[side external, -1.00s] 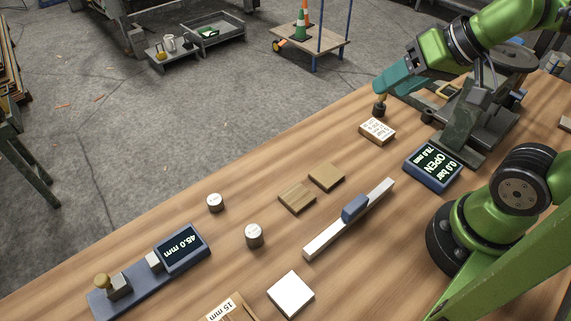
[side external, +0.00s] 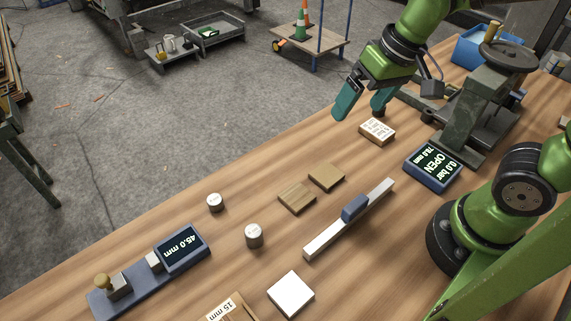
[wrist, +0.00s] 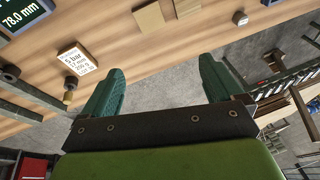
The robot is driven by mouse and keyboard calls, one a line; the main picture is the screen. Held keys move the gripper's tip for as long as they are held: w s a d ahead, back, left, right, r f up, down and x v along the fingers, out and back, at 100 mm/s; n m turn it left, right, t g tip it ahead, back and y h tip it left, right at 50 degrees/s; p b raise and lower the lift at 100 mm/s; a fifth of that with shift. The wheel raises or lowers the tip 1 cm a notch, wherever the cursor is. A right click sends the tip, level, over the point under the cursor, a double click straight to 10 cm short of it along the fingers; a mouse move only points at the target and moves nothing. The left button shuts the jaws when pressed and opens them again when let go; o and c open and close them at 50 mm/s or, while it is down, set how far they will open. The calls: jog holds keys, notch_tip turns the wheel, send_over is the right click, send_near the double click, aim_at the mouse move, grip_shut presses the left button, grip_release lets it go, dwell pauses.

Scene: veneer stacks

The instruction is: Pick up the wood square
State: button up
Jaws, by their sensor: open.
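Two thin wood squares lie flat and close together mid-bench in the side view: a streaked brown one (side external: 297,198) and a plainer tan one (side external: 326,177). I cannot tell which one is meant. Both also show at the top of the wrist view, one (wrist: 148,17) partly and the other (wrist: 187,8) cut by the edge. My gripper (side external: 362,103) is open and empty, above the bench's far edge and well apart from both squares. In the wrist view its two green fingers (wrist: 160,66) stand wide apart with nothing between them.
A labelled block (side external: 377,131) sits beneath and beside my gripper, near a dark press (side external: 470,115) and an OPEN display (side external: 433,167). A white bar with a blue slider (side external: 355,208), two metal cylinders (side external: 254,236) and a white square (side external: 291,294) surround the squares.

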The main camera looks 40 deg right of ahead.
aim_at(328, 175)
jog(key=w+f+g, duration=0.1)
jog(key=f, duration=0.5)
jog(key=w+a+f+n+g+h, duration=0.1)
jog(key=f, duration=0.6)
jog(key=w+a+f+n+g, duration=0.1)
jog(key=f, duration=0.6)
jog(key=shift+w+h, duration=0.25)
jog(key=shift+h, duration=0.15)
jog(key=shift+r, duration=0.1)
jog(key=shift+c, duration=0.2)
